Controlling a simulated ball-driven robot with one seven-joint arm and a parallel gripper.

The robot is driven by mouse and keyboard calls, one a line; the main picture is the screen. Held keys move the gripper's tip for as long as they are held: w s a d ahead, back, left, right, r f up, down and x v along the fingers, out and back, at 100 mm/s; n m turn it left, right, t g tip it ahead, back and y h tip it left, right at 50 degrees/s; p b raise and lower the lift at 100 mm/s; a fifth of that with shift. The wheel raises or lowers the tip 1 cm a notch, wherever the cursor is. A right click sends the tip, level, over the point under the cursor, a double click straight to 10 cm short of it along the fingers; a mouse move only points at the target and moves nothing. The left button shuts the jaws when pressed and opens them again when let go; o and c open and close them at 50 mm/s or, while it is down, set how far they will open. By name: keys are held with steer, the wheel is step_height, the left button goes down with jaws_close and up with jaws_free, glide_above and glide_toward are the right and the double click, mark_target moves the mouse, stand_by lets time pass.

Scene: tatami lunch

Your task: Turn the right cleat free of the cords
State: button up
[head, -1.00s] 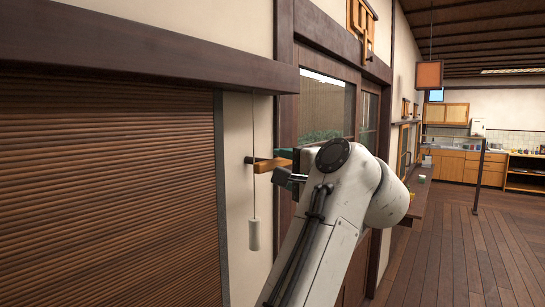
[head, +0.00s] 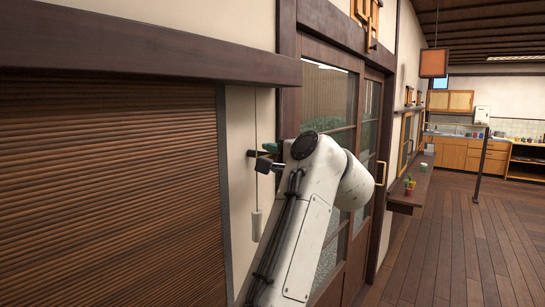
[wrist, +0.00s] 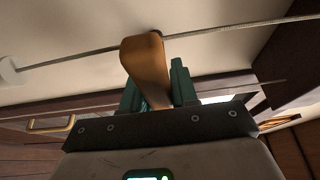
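The wooden cleat (wrist: 148,62) stands between the teal fingers of my gripper (wrist: 155,92) in the wrist view, with both fingers close against its sides. In the head view my gripper (head: 272,152) is at the wall beside the window frame, and my arm hides most of it; only a small part of the cleat (head: 263,163) shows. A pale cord (wrist: 235,29) runs across the wrist view and passes behind the cleat's far end. I cannot tell whether it touches the cleat. In the head view the cord (head: 256,115) hangs down to a white weight (head: 257,223).
A brown slatted blind (head: 110,180) fills the left, under a dark beam (head: 150,62). The glazed wooden door (head: 340,225) is behind my arm. The wooden floor (head: 460,250) there is open.

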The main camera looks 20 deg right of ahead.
jaws_close()
steer(key=shift+f, duration=0.1)
steer(key=shift+b, duration=0.4)
steer(key=n+t+y+b, duration=0.1)
steer(key=n+b, duration=0.3)
steer(key=n+t+y+b, duration=0.1)
steer(key=n+b, duration=0.2)
steer(key=b, duration=0.1)
steer(key=shift+f+n, duration=0.15)
steer(key=shift+n, duration=0.25)
steer(key=n+y+b, duration=0.1)
steer(key=n+b, duration=0.2)
steer(key=n, duration=0.1)
steer(key=n+y+b, duration=0.2)
steer(key=n+b, duration=0.1)
steer(key=n, duration=0.1)
steer(key=shift+r+y, duration=0.2)
steer(key=shift+y, duration=0.1)
steer(key=shift+s+a+r+n+g+y+b, duration=0.25)
steer(key=shift+n+y+b, duration=0.5)
steer(key=shift+n, duration=0.9)
steer(key=shift+w+d+n+g+y+b, duration=0.1)
steer(key=shift+n+g+y+b, duration=0.45)
steer(key=shift+n, duration=1.1)
steer(key=shift+a+y, duration=0.1)
steer(key=shift+y, duration=0.2)
